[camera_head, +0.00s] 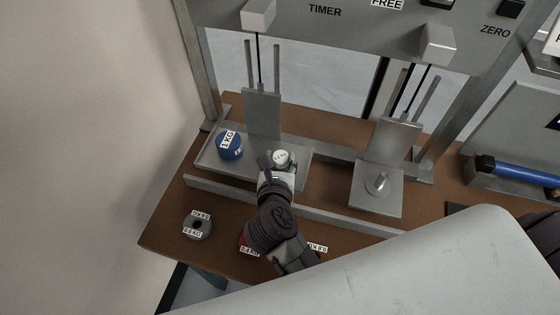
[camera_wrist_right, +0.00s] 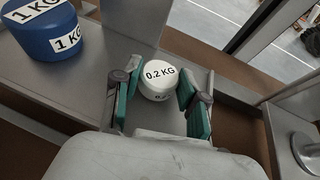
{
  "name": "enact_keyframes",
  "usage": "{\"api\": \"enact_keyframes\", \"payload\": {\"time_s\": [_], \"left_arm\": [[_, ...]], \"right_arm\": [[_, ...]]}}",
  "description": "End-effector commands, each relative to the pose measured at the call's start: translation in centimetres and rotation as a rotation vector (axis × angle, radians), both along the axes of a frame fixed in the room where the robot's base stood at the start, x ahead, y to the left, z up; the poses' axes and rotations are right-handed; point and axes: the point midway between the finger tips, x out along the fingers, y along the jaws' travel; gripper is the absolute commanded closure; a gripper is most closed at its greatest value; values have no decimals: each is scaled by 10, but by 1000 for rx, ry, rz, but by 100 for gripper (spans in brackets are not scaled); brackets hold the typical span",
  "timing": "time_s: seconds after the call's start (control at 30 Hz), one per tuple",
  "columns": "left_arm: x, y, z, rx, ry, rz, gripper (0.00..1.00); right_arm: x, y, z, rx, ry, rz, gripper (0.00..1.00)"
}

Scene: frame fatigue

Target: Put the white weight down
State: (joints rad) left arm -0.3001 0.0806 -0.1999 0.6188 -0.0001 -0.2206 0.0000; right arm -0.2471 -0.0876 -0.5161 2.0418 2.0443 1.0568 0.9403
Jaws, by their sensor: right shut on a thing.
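The white weight (camera_wrist_right: 158,78), labelled 0.2 KG, sits between the fingers of my right gripper (camera_wrist_right: 160,100). In the head view the white weight (camera_head: 281,158) is at the tip of my right gripper (camera_head: 278,172), over the right part of the left grey tray (camera_head: 209,158). I cannot tell for sure whether its underside touches the tray. The right gripper is shut on it. A blue 1 KG weight (camera_head: 230,146) stands on the same tray to the left. My left gripper is not in view.
A grey weight (camera_head: 198,227) lies on the brown table (camera_head: 160,236) at the front left. A red weight is mostly hidden behind my right arm. A metal rail (camera_head: 335,217) runs in front of the tray. A second platform with a peg (camera_head: 376,205) stands to the right.

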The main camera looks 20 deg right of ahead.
Motion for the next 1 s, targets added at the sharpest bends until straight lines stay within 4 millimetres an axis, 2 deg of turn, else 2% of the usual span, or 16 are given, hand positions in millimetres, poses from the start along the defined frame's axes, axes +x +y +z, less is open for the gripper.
{"api": "enact_keyframes", "payload": {"time_s": [0.13,0.17,0.3,0.7,0.87,1.0], "left_arm": [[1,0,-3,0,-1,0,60],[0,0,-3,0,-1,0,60],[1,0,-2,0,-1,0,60],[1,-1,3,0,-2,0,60],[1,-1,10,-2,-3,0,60],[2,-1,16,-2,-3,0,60]], "right_arm": [[0,0,-3,1,0,0,100],[0,0,-4,0,1,-1,56],[0,0,-3,0,1,-1,33],[-2,1,2,1,1,1,33],[-25,10,12,3,4,1,33],[-52,21,24,3,5,1,33]]}}
